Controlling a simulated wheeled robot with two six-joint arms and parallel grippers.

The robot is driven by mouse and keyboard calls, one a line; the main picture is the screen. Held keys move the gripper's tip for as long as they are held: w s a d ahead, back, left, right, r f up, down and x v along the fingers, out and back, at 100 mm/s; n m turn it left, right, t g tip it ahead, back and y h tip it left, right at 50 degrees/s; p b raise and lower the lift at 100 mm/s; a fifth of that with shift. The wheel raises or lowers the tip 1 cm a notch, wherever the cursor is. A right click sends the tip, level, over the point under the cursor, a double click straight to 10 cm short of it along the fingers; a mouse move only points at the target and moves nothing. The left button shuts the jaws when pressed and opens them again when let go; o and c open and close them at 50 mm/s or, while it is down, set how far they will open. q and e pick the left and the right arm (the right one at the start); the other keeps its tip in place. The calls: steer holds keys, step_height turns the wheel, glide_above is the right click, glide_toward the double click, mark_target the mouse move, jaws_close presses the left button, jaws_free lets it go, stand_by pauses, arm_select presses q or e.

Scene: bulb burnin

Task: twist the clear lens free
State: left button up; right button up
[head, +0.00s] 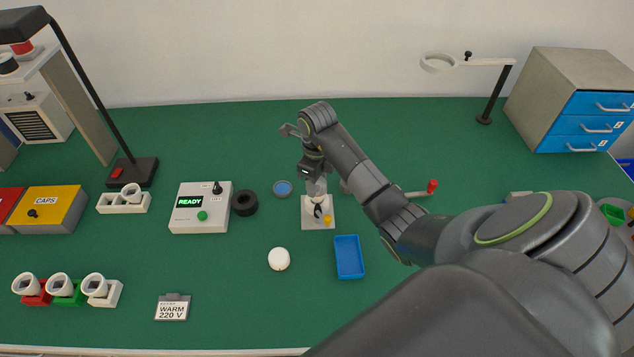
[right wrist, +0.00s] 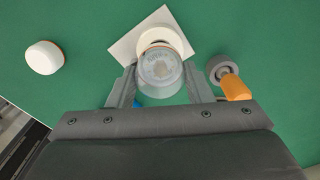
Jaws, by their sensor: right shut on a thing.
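The clear lens (right wrist: 160,76) is a frosted, see-through cap. It sits on a round white socket on a square white plate (right wrist: 124,46), with a thin orange ring showing at its far edge. My right gripper (head: 316,192) is over the white plate (head: 308,224) in the head view. Its two fingers are shut on opposite sides of the lens in the right wrist view. In the head view the lens is small and mostly covered by the gripper. My left gripper is not in view.
A white dome (head: 279,259) and a blue tray (head: 349,257) stand close in front of the plate. A grey box reading READY (head: 200,216) and a black ring (head: 244,203) are to the left. An orange-handled part (right wrist: 235,87) is right of the lens.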

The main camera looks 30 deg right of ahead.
steer(key=shift+n, duration=0.4)
steer(key=shift+f+n+b, duration=0.1)
steer(key=shift+n+b, duration=1.05)
steer(key=shift+n, duration=0.35)
steer(key=o, duration=1)
